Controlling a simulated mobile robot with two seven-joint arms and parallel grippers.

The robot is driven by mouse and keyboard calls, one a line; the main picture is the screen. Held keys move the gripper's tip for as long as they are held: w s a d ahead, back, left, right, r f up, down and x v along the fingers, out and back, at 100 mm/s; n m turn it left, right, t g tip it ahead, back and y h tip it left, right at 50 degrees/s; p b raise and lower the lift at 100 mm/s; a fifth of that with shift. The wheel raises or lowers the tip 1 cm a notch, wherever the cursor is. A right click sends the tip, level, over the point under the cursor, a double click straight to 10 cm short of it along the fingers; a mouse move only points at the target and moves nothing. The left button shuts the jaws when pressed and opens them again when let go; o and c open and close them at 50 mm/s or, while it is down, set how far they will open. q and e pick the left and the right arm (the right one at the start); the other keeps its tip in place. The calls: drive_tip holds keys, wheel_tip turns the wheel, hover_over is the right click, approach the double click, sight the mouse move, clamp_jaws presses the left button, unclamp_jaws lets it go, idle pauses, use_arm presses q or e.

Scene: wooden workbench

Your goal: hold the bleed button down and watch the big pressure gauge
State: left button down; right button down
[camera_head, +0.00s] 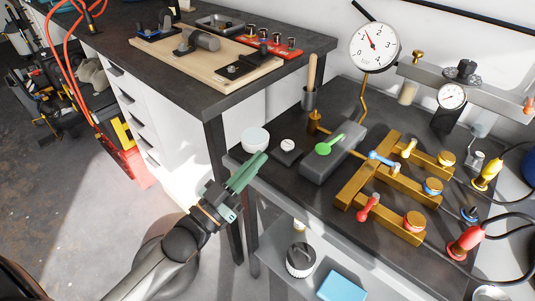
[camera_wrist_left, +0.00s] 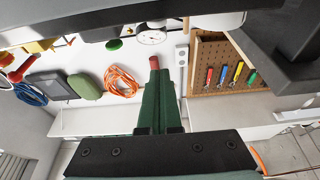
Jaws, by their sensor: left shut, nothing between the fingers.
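The big pressure gauge (camera_head: 374,46) stands on a brass pipe at the back of the lower dark bench. Its red needle points up and slightly left. A small dark block with a pale round cap (camera_head: 287,145), which looks like the bleed button, sits on the bench left of the grey block with the green lever (camera_head: 329,145). My left gripper (camera_head: 262,156) has its green fingers closed and empty at the bench's front left edge, apart from the capped block. In the left wrist view the closed fingers (camera_wrist_left: 156,80) point toward the wall. My right gripper is not in view.
A white cup with a pale green top (camera_head: 255,139) stands close beyond my left fingertips. Brass pipework with blue and red levers (camera_head: 385,190) fills the bench's right part. The higher workbench (camera_head: 190,92) is at left.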

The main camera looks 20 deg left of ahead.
use_arm(q)
wheel_tip(320, 180, up, 3)
hover_over(281, 157)
drive_tip(key=shift+s+f, duration=0.1)
drive_tip(key=shift+s, duration=0.1)
drive_tip(key=f, duration=0.3)
drive_tip(key=shift+w+f+b, duration=0.1)
drive_tip(key=shift+w+b, duration=0.15)
drive_tip(key=shift+b, duration=0.15)
drive_tip(key=shift+f, duration=0.45)
